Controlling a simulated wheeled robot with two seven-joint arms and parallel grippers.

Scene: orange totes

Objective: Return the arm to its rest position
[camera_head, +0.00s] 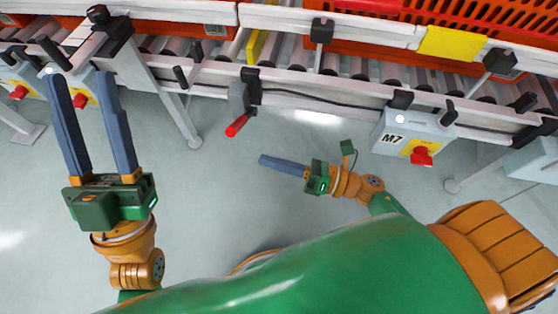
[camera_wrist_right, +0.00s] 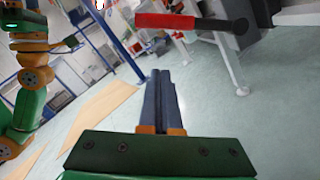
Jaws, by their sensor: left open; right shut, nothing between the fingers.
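My left gripper (camera_head: 82,88) is at the left of the head view, its two long blue fingers apart and pointing up toward the conveyor. Nothing is between them. My right gripper (camera_head: 262,160) is near the middle of the head view, low over the floor and pointing left. Its fingers are together and hold nothing. In the right wrist view the right gripper (camera_wrist_right: 160,76) also shows with both blue fingers side by side, touching. The conveyor frame is apart from the right fingertips.
A roller conveyor (camera_head: 290,83) with orange totes (camera_head: 377,62) runs across the top. A red-handled lever (camera_head: 237,125) hangs from it and also shows in the right wrist view (camera_wrist_right: 180,21). The grey floor (camera_head: 220,200) is open.

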